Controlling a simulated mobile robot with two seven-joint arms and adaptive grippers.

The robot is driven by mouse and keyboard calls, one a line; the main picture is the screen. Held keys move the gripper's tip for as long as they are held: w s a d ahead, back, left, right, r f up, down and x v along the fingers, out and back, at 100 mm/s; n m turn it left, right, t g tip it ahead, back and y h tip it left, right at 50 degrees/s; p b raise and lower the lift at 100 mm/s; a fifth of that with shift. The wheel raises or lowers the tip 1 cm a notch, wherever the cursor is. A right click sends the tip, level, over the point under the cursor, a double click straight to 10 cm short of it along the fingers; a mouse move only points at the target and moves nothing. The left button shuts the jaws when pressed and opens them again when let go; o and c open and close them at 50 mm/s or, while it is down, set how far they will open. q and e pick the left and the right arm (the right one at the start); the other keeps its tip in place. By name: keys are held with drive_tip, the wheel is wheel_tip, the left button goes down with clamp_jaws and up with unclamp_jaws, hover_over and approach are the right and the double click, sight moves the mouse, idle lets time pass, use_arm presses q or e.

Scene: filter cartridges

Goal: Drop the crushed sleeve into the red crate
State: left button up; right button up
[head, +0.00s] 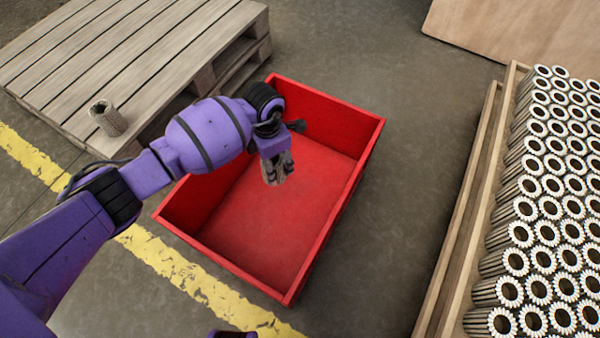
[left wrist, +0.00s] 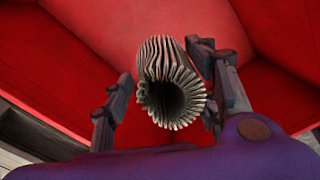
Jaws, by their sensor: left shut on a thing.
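The crushed sleeve (left wrist: 172,85) is a grey pleated tube with a dented, uneven open end. It sits between the two fingers of my left gripper (head: 280,165), which is shut on it. In the head view the gripper and arm largely hide the sleeve. The red crate (head: 340,215) is an open box on the floor, and its visible inside is empty. My left gripper hangs over the crate's opening, toward its far half. Red crate walls (left wrist: 90,55) also fill the back of the left wrist view.
A wooden pallet (head: 130,50) lies at the upper left with another sleeve (head: 107,118) standing on it. A yellow line (head: 190,280) runs along the crate's near-left side.

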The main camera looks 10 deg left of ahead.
use_arm(q)
drive_tip(key=o, duration=1.2)
wheel_tip(320, 180, up, 12)
idle(0.4)
